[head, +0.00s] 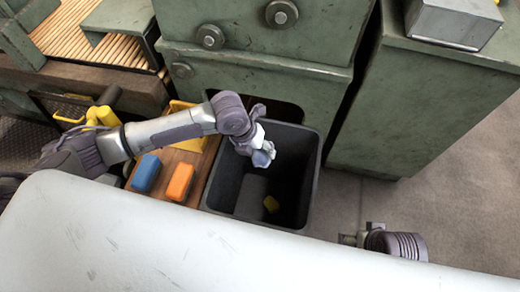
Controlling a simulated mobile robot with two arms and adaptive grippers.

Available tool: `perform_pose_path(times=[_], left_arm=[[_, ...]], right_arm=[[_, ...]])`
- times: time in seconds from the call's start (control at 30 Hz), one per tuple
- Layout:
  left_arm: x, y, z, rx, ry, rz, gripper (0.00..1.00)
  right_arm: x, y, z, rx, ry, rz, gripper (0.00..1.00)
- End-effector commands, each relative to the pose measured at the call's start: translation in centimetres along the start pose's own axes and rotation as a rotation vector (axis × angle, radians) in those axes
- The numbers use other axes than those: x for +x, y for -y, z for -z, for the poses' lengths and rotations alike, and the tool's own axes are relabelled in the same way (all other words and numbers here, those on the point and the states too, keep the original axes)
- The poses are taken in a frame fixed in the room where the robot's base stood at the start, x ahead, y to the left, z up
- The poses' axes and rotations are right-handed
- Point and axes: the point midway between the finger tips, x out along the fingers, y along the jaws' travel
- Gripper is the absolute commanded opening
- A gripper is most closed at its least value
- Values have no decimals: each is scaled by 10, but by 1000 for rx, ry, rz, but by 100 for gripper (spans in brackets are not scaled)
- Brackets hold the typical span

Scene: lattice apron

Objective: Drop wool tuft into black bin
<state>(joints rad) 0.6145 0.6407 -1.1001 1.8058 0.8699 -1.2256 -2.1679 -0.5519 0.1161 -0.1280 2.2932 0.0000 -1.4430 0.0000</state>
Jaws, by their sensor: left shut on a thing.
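A black bin (303,168) stands open on the floor below the green machine. My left arm reaches in from the left, and my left gripper (262,152) is over the bin's opening. It is shut on a small pale blue-grey tuft (263,159), which I take to be the wool tuft. The fingers partly cover the tuft. My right gripper (348,239) shows only in part, low and to the right of the bin, and its fingers are not clear.
Left of the bin, a blue block (146,174) and an orange block (180,183) lie on a brown wooden surface (197,180). Green machine housings (265,50) rise behind. Grey floor (460,200) is clear at right.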

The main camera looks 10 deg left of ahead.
Motion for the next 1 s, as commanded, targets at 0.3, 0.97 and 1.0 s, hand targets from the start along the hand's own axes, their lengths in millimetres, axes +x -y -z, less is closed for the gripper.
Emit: perform_pose_path(times=[0.3,0.97,1.0], left_arm=[[1,0,0,0,0,0,34],[-4,0,0,0,2,1,84],[-8,0,-1,0,3,1,84]], right_arm=[[-6,0,0,0,-3,-1,87],[-4,0,0,0,0,0,87],[-5,0,0,0,-1,0,87]])
